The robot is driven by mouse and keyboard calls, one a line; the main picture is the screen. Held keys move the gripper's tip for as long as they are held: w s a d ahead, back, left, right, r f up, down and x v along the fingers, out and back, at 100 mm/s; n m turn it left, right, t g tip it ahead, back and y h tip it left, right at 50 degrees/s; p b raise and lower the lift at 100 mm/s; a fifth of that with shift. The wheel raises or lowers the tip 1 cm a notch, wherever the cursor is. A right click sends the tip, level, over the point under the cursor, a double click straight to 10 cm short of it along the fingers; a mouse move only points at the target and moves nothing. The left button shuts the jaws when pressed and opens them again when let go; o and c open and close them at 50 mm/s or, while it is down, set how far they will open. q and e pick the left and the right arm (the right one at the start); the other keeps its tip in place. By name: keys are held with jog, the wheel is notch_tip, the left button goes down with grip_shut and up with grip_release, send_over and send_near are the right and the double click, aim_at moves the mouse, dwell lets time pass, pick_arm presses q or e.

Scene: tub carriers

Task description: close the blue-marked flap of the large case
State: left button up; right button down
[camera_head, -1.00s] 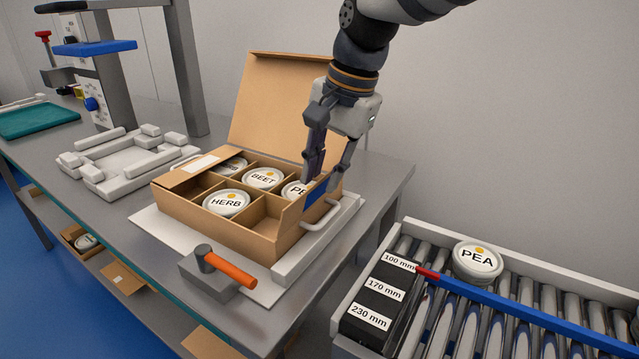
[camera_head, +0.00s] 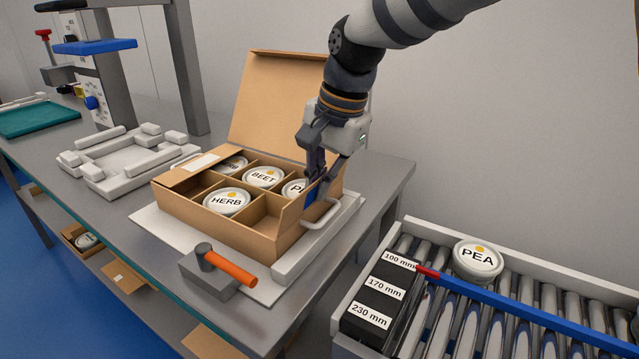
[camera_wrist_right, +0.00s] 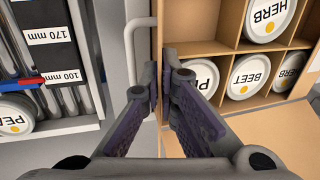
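The large case (camera_head: 215,226) is an open cardboard box with compartments on the bench. Its blue-marked flap (camera_head: 294,212) stands up along the right side. The blue mark (camera_head: 309,197) is partly hidden by my right gripper (camera_head: 318,190). That gripper reaches down over the flap with one finger on each side. In the right wrist view its fingertips (camera_wrist_right: 161,80) are close together, with a thin strip of cardboard between them. The tall back lid (camera_head: 280,100) is upright. The left flap (camera_head: 190,172) with a white label lies folded inward. My left gripper is not in view.
White tubs marked HERB (camera_head: 227,201) and BEET (camera_head: 263,177) sit in the case. A metal handle (camera_head: 325,217) is close by the flap. An orange-handled tool (camera_head: 230,268) stands in front. A roller conveyor (camera_head: 455,325) with a PEA tub (camera_head: 478,260) is at right.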

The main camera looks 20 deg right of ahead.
jog(key=shift+w+a+f+g+h, duration=0.1)
jog(key=shift+w+f+g+h, duration=0.05)
jog(key=shift+w+g+h, duration=0.2)
jog(key=g+h+b, duration=0.1)
jog(key=w+a+g+h+b, duration=0.1)
jog(key=g+b, duration=0.1)
jog(key=shift+f, duration=0.35)
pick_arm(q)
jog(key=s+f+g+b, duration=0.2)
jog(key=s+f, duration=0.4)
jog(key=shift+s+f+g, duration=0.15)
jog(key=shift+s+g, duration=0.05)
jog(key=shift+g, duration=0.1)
pick_arm(e)
jog(key=shift+w+a+r+g+h, duration=0.2)
jog(key=shift+r+g+h, duration=0.1)
jog(key=shift+g+h, duration=0.5)
jog(key=shift+r, duration=0.1)
jog(key=c, duration=1.9)
grip_release()
